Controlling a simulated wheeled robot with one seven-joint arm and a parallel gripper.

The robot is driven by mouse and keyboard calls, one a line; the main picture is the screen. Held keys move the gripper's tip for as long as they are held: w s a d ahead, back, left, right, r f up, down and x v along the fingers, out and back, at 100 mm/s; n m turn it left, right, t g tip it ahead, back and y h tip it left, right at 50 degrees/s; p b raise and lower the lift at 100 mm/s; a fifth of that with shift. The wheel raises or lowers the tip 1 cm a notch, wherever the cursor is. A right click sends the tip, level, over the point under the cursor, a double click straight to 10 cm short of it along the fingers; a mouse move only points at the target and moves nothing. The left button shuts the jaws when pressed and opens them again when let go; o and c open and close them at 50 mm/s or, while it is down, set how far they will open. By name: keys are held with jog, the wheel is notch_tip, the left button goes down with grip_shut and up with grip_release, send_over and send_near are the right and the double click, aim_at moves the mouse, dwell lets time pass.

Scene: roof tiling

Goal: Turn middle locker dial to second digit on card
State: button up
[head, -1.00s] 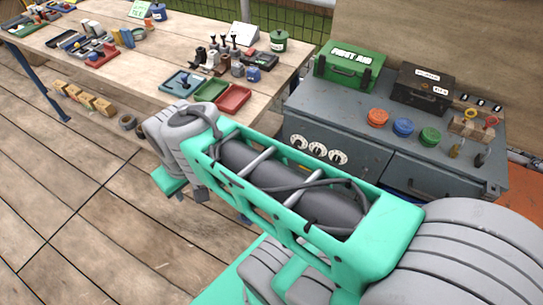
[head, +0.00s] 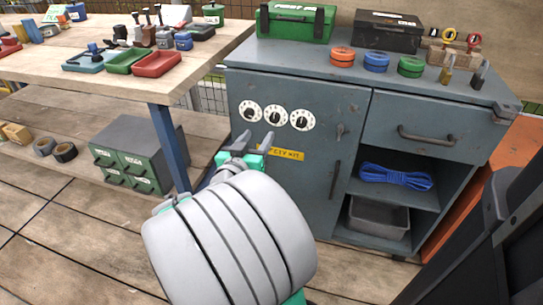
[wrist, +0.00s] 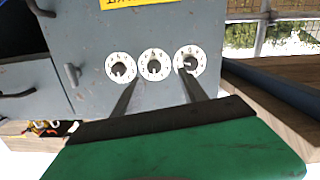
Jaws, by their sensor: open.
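Three white round dials sit in a row on the grey locker door (head: 320,200): a left dial (head: 250,111), the middle dial (head: 276,117) and a right dial (head: 302,120). Their digits are too small to read surely. My gripper (head: 258,137) is open and empty, just below the dials in the head view. In the wrist view, which sees the locker upside down, the middle dial (wrist: 154,65) lies between the lines of my two fingers (wrist: 158,78). The fingertips reach up near the dials; I cannot tell whether they touch the door. No card with readable digits shows.
A yellow label (head: 281,153) is below the dials, with a door handle (head: 334,180) to the right. The cabinet top holds a green first aid box (head: 291,22), a black box (head: 388,31) and coloured lids. A wooden bench (head: 110,47) with trays stands left.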

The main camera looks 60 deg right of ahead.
aim_at(274, 120)
jog(key=shift+h, duration=0.5)
jog(key=d, duration=0.8)
jog(key=shift+s+d+f+b, duration=0.1)
jog(key=shift+d+f+b, duration=0.1)
jog(key=shift+b, duration=0.15)
jog(key=shift+c, duration=0.2)
grip_shut()
